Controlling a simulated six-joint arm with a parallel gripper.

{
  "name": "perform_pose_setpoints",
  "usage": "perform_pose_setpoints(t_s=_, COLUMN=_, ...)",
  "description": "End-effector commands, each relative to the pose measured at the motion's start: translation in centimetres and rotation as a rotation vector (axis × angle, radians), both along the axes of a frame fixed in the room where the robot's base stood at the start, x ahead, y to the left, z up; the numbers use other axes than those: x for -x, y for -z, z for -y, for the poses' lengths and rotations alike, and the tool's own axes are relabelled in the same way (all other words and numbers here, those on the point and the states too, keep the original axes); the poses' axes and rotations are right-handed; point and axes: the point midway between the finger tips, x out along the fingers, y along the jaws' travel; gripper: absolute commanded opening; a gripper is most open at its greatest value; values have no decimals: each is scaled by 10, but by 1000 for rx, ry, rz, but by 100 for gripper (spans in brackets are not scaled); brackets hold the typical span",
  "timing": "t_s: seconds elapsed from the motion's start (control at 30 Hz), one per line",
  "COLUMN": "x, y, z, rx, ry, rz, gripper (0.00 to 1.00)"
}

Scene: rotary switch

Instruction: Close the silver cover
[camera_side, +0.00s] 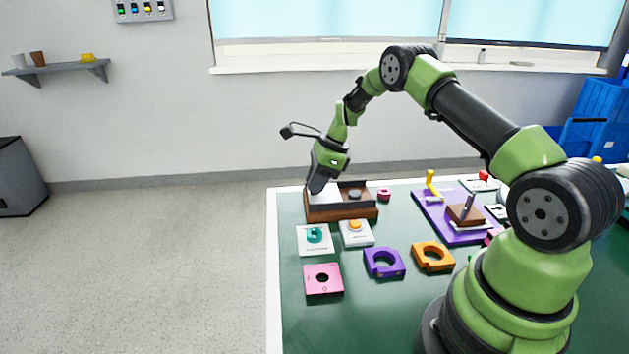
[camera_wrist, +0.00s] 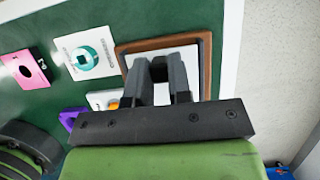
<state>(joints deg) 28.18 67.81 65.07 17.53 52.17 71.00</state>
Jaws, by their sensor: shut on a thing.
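The silver cover (camera_side: 325,198) lies on top of a brown wooden box (camera_side: 342,213) at the table's far left. It covers the left part of the box top; the right part is dark with a grey round piece on it. In the wrist view the cover (camera_wrist: 191,55) shows as a pale plate inside the brown rim (camera_wrist: 122,52). My gripper (camera_side: 316,189) points down onto the cover's left part. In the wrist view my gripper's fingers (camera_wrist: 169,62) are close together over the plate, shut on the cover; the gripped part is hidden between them.
In front of the box are a teal rotary knob on a white plate (camera_side: 314,238), an orange button plate (camera_side: 356,233) and a pink block (camera_side: 323,280). Purple (camera_side: 383,263) and orange (camera_side: 433,256) blocks lie farther right. A purple board (camera_side: 452,222) stands to the right.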

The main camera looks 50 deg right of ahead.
Motion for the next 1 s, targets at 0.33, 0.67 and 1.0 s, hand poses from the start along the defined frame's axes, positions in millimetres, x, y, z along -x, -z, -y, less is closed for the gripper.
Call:
perform_pose_setpoints(t_s=0.33, x=48, y=0, z=50, rx=0, ry=6, rz=0, gripper=0)
perform_pose_setpoints(t_s=0.67, x=57, y=0, z=57, rx=2, ry=1, rz=-1, gripper=0)
perform_pose_setpoints(t_s=1.0, x=57, y=0, z=57, rx=0, ry=1, rz=-1, gripper=45)
